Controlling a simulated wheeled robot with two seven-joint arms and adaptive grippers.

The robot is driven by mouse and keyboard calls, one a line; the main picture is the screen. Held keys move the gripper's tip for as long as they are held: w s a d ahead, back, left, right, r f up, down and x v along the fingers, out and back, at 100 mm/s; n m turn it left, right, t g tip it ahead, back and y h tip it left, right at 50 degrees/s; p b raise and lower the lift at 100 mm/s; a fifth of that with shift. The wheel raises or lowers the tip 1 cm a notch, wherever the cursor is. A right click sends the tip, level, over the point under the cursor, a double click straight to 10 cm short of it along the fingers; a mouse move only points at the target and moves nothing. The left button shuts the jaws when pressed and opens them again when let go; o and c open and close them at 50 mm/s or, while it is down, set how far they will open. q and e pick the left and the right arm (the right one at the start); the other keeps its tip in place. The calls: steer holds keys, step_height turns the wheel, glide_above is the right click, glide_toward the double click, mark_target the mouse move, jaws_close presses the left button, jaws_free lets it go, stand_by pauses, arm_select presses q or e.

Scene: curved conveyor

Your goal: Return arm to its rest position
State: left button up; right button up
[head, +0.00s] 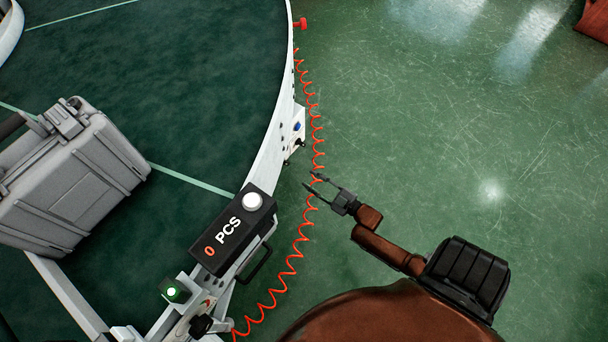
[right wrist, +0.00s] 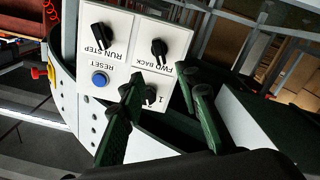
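My right arm reaches forward over the green floor in the head view, and its gripper (head: 314,184) is open and empty. The two fingers are spread apart, close to the orange coiled cable and right of the conveyor's outer edge. In the right wrist view the fingers of my right gripper (right wrist: 165,84) also stand apart with nothing held between them. Behind them is a white control panel (right wrist: 128,58) with black knobs and a blue reset button (right wrist: 99,78). I cannot tell whether a finger touches the panel. My left gripper is not in view.
The curved conveyor (head: 215,105) fills the left, with a grey case (head: 75,180) on it. A black counter box (head: 232,232) reading "0 PCS" stands at its edge. An orange coiled cable (head: 316,130) hangs alongside. The floor (head: 450,130) to the right is clear.

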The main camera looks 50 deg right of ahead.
steer(key=shift+s, duration=0.35)
stand_by(0.3)
